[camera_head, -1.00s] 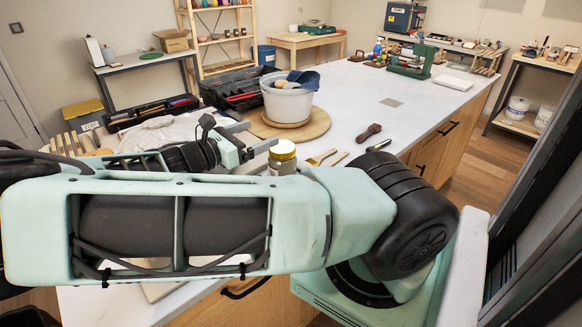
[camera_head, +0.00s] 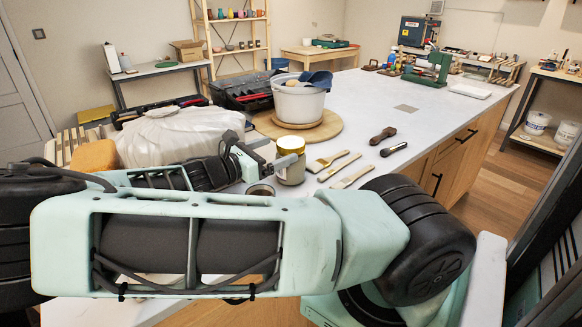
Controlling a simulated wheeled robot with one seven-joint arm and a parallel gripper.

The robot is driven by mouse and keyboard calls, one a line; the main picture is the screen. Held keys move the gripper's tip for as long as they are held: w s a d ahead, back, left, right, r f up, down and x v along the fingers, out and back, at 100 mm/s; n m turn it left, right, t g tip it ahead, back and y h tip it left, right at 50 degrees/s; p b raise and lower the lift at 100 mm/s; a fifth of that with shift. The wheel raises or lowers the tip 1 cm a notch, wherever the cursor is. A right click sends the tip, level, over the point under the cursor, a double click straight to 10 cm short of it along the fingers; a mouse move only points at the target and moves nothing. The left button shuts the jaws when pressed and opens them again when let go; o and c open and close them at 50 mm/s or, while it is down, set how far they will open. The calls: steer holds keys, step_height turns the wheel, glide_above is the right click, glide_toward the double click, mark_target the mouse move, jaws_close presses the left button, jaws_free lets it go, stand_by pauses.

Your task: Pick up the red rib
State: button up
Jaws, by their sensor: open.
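I cannot make out a red rib in this view; my arm covers part of the near worktop. My gripper (camera_head: 270,152) is open and points right, low over the white worktop (camera_head: 360,112). I see nothing held between the fingers.
Several brushes (camera_head: 331,160) and dark-handled tools (camera_head: 383,135) lie right of the jar. A white bucket (camera_head: 297,104) with blue cloth stands on a round wooden board (camera_head: 327,127). A white plastic-covered lump (camera_head: 180,135) lies left. The worktop's far middle is clear.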

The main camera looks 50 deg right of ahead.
mark_target(291, 142)
steer(key=p+x, duration=0.1)
steer(key=x, duration=0.4)
steer(key=shift+d, duration=0.45)
jaws_close()
steer(key=shift+r, duration=0.15)
step_height(291, 142, up, 18)
stand_by(0.4)
